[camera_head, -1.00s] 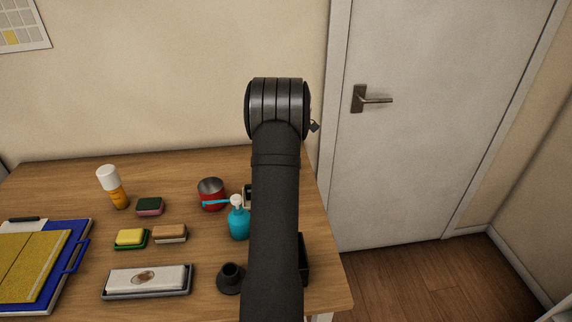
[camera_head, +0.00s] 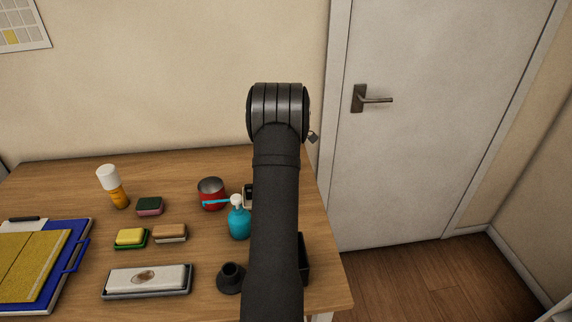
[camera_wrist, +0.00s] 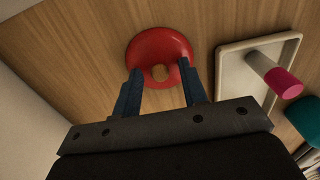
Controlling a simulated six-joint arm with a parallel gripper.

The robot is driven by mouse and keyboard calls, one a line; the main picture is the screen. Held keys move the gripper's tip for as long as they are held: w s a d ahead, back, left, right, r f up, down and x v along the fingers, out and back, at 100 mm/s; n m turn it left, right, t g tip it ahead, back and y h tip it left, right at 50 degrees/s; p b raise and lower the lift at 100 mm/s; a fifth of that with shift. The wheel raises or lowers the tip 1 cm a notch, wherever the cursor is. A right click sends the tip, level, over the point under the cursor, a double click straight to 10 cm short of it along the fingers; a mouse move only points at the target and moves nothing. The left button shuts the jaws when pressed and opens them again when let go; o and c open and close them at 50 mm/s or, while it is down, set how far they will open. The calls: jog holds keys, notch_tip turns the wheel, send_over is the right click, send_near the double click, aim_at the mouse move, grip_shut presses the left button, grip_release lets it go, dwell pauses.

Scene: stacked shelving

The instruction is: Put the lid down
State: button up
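In the wrist view a round red lid (camera_wrist: 160,42) lies on the wooden table, with a small wood-coloured knob (camera_wrist: 161,73) at its middle. My gripper (camera_wrist: 161,70) has its two blue fingers well apart, over the near part of the lid. The knob shows between the fingertips with a gap on either side. I cannot tell how high the fingertips are above the lid. In the head view my arm hides the lid and the gripper. A red pot (camera_head: 211,194) with a grey inside stands open on the table there.
A teal pump bottle (camera_head: 239,222) stands left of my arm, near a black funnel-like piece (camera_head: 230,278). In the wrist view a pale tray (camera_wrist: 232,75) with a pink-ended cylinder (camera_wrist: 280,78) is right of the lid.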

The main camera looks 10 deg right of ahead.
notch_tip(320, 180, up, 12)
jog(key=shift+r, duration=0.2)
dwell(0.4)
jog(key=shift+w, duration=0.1)
notch_tip(320, 180, down, 12)
jog(key=shift+f, duration=0.1)
notch_tip(320, 180, up, 3)
jog(key=shift+r, duration=0.55)
